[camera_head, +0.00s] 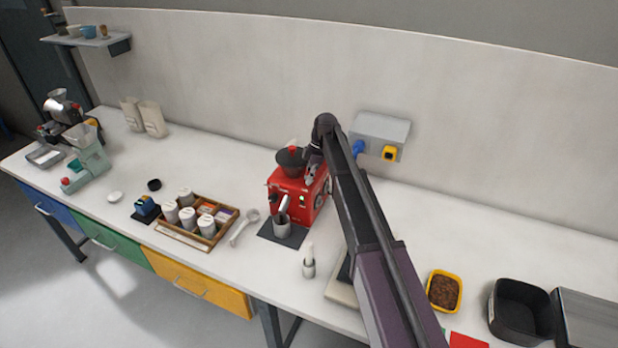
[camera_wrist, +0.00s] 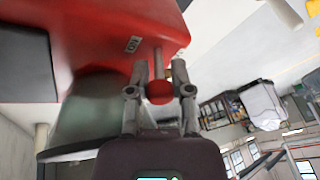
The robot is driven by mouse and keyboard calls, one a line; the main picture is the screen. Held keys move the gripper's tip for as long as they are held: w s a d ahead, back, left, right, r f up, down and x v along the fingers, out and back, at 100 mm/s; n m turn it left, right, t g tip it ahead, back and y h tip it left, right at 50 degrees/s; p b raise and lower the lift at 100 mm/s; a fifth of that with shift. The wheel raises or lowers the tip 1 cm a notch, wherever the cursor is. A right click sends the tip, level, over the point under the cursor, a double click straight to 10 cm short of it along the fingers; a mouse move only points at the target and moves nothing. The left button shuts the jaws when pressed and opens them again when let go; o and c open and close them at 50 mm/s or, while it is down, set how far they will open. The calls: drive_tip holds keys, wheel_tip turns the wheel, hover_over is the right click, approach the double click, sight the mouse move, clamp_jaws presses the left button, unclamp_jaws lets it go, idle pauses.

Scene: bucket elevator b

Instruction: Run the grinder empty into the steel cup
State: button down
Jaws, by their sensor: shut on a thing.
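The steel cup (camera_head: 282,226) stands upright under the spout, on a dark mat (camera_head: 270,236). My gripper (camera_head: 311,173) is at the upper right side of the grinder. In the wrist view its fingers (camera_wrist: 160,95) are shut on a red ball knob (camera_wrist: 160,92) on a short metal stem, beside the red housing (camera_wrist: 110,30). The cup's inside is too small to tell.
A wooden tray (camera_head: 182,236) of white jars and a scoop (camera_head: 243,228) lie left of the grinder. A small white-topped tool (camera_head: 308,262) stands in front. A grey wall box (camera_head: 380,131) with blue and yellow plugs is behind right. A yellow-rimmed bin (camera_head: 458,291) stands right.

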drive_tip(key=c, duration=0.6)
unclamp_jaws()
drive_tip(key=shift+w, duration=0.1)
drive_tip(key=shift+c, duration=0.2)
